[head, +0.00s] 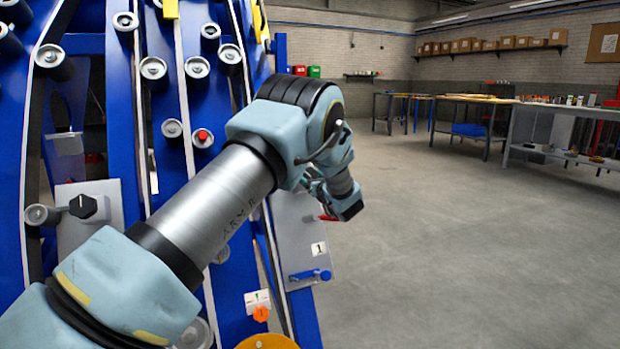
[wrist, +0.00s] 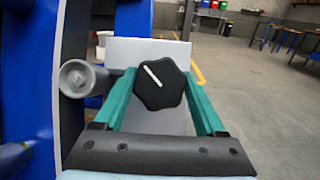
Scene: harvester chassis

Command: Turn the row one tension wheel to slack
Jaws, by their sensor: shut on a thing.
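A black lobed wheel (wrist: 165,92) with a white pointer line stands on a pale grey plate (wrist: 148,50) in the wrist view. Its line points to the upper left. My gripper (wrist: 160,80) has its two teal fingers on either side of the wheel and is shut on it. A grey plate marked 1 (head: 300,235) shows beside and below my wrist there. Another black knob (head: 83,206) sits on a separate grey plate at the left, apart from my gripper.
A grey roller (wrist: 76,78) stands close to the left finger. The blue frame (head: 120,130) with several grey rollers fills the left of the head view. A blue handle (head: 310,274) is low on the marked plate. Open floor (head: 450,240) lies to the right, with workbenches behind.

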